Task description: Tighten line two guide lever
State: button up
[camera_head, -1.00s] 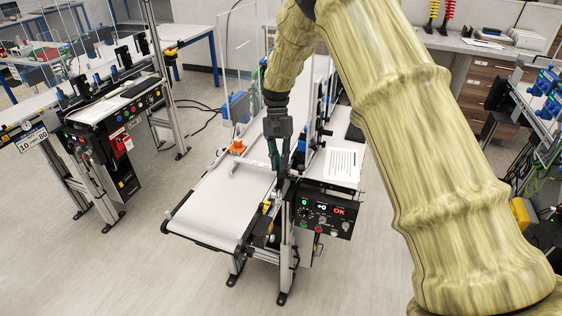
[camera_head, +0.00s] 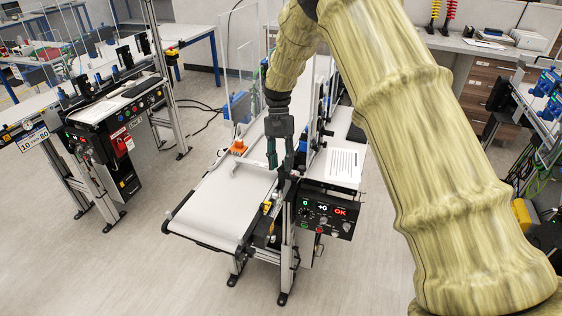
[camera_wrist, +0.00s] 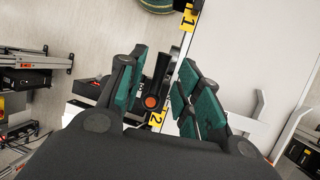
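A black guide lever with an orange round cap (camera_wrist: 152,101) shows in the wrist view beside a yellow label "2" (camera_wrist: 156,119). A yellow label "1" (camera_wrist: 189,20) sits further along the same rail. My gripper (camera_wrist: 163,78) is open, its green-padded fingers on either side of the lever, with a gap visible on the right. I cannot tell whether a finger touches it. In the head view my gripper (camera_head: 280,160) points down at the side rail of the middle conveyor (camera_head: 218,208). The lever itself is hard to make out there.
A control box (camera_head: 325,212) reading "+0" and "OK" is mounted just right of my gripper. A paper sheet (camera_head: 343,164) lies behind it. Another conveyor station (camera_head: 110,115) stands left, with open floor between.

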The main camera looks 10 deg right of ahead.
jog(key=v, duration=1.1)
jog(key=shift+w+r, duration=0.25)
jog(key=shift+r, duration=0.05)
